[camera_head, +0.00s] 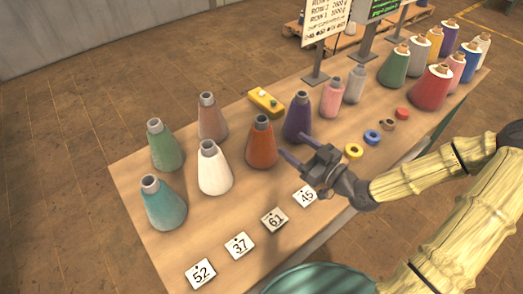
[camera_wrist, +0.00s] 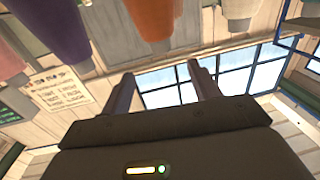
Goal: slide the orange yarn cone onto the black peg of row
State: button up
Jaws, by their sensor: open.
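The orange yarn cone (camera_head: 262,146) stands upright on the table, between the white cone and the purple cone. Its narrow grey top points up. In the wrist view an orange cone (camera_wrist: 151,18) shows at the top edge, apart from the fingers. My gripper (camera_head: 297,149) is open and empty, to the right of the orange cone and in front of the purple cone. The wrist view shows my two fingers (camera_wrist: 160,75) spread with nothing between them. I cannot make out a black peg in either view.
Near the orange cone stand a white cone (camera_head: 214,169), a purple cone (camera_head: 298,120), a brown cone (camera_head: 212,120), a green cone (camera_head: 164,148) and a teal cone (camera_head: 164,206). Numbered cards (camera_head: 239,245) line the front edge.

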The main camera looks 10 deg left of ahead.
aim_at(267, 125)
jog(key=p+x, duration=0.1)
jog(key=x, duration=0.7)
jog(key=shift+w+a, duration=0.1)
jog(key=shift+a, duration=0.1)
jog(key=p+x, duration=0.1)
jog(key=x, duration=0.4)
jog(key=shift+a+r+p, duration=0.1)
jog(key=shift+r+p, duration=0.05)
jog(key=shift+p, duration=0.15)
jog(key=shift+w, duration=0.1)
grip_shut()
